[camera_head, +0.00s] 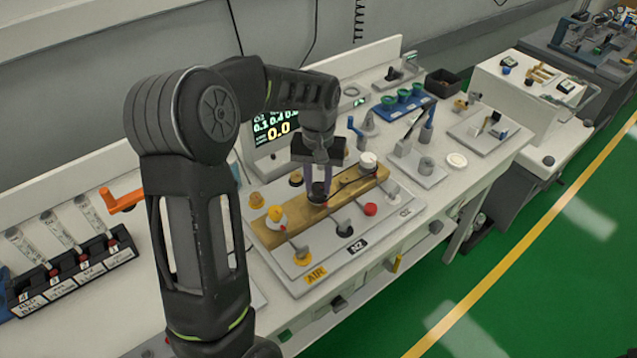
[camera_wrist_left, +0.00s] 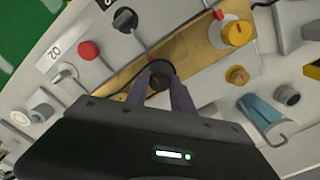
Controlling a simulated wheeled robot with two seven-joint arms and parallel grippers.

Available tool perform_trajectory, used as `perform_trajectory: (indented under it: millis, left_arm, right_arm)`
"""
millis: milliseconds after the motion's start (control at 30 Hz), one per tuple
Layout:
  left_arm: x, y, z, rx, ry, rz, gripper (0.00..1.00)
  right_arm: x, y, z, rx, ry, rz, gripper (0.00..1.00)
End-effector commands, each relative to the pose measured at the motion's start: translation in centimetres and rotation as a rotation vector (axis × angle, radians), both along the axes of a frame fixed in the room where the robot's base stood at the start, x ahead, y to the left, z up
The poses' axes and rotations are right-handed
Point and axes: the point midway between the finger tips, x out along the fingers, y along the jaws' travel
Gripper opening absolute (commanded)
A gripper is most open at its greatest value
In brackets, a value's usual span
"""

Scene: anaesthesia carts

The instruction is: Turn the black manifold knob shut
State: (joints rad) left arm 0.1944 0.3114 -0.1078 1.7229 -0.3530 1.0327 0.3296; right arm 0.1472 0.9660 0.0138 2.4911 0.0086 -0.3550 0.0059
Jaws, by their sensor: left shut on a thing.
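The black manifold knob (camera_head: 318,191) is on the brass manifold bar (camera_head: 345,195) of a white panel. My left gripper (camera_head: 319,186) reaches down onto it from above, with its fingers on either side of the knob. In the left wrist view my left gripper (camera_wrist_left: 160,82) is shut on the black knob (camera_wrist_left: 158,82), and its top and rim show between the fingertips. The fingers hide part of the knob's sides. I cannot tell its turn angle. My right gripper is not in view.
An orange handle (camera_head: 122,201) juts out at the left. Green floor is clear.

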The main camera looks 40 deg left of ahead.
Motion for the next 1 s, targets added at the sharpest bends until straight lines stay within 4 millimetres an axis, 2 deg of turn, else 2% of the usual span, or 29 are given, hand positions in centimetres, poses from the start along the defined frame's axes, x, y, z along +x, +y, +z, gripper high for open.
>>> perform_trajectory:
  millis: [300,833,867,1000]
  left_arm:
    - [0.05,0.04,0.04,0.001,-0.002,-0.161,0.00]
    - [0.05,0.05,0.09,0.001,-0.002,-0.193,0.00]
    - [0.06,0.05,0.09,0.001,-0.003,-0.193,0.31]
    - [0.05,0.04,0.07,0.001,-0.002,-0.192,0.42]
  right_arm:
    - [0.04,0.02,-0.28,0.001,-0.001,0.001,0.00]
    - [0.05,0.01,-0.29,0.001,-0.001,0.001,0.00]
    - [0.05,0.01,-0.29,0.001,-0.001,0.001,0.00]
    - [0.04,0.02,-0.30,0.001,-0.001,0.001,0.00]
